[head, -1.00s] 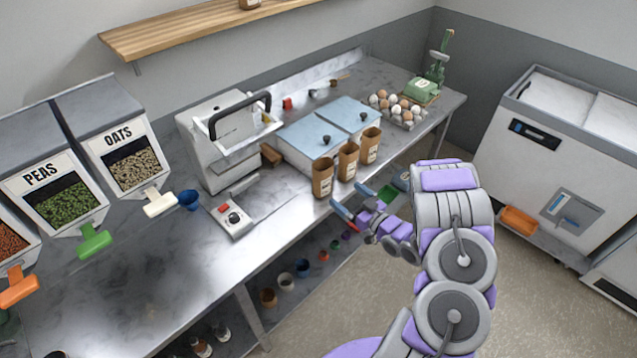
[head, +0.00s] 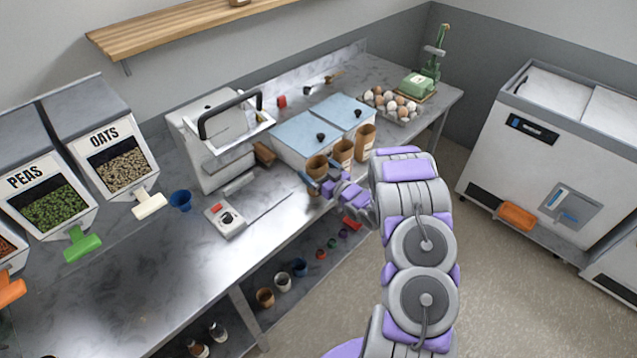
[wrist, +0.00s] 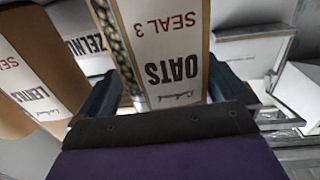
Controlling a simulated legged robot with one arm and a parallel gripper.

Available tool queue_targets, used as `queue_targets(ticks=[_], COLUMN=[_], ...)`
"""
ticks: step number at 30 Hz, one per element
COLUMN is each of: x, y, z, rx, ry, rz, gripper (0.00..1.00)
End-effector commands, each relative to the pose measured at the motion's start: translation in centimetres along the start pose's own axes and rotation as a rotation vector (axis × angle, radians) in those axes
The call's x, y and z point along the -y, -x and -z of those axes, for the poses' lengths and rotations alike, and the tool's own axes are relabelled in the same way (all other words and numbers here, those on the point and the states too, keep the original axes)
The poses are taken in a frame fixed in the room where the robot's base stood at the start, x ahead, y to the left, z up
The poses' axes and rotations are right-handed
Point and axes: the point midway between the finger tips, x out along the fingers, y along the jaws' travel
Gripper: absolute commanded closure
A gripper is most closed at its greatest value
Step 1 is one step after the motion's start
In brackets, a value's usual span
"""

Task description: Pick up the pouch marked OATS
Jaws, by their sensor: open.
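The pouch marked OATS (wrist: 165,55) is brown with a white label, and its lettering is upside down in the wrist view. It stands between the two fingers of my gripper (wrist: 162,92), which is open, with a finger on either side. I cannot tell whether either finger touches it. In the head view my gripper (head: 320,188) is at the leftmost pouch (head: 316,167) of a row of three at the counter's front edge. My gripper hides the lower part of that pouch.
A pouch marked LENTILS (wrist: 35,65) stands close beside it. Another pouch (head: 365,140) ends the row. Pale blue-lidded bins (head: 303,135) stand behind, and a sealing machine (head: 215,140) stands to the left. The counter front at left (head: 130,290) is clear.

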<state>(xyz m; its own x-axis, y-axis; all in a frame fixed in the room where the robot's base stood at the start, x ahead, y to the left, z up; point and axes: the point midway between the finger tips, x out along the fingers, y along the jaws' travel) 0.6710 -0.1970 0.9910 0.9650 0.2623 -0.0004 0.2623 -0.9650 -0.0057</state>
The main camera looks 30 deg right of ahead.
Motion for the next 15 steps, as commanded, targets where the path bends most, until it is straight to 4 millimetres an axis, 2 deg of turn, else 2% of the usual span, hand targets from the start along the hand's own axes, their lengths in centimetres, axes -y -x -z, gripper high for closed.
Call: queue_targets(ticks=[3,11,15], x=[0.28,0.28,0.05], y=[-0.97,-1.11,-1.06], z=[0.03,0.07,0.04], rx=[0.0,0.0,-0.001], ry=[0.002,0.002,0.0], rz=[0.002,0.001,0.001], gripper=[0.0,0.01,0.14])
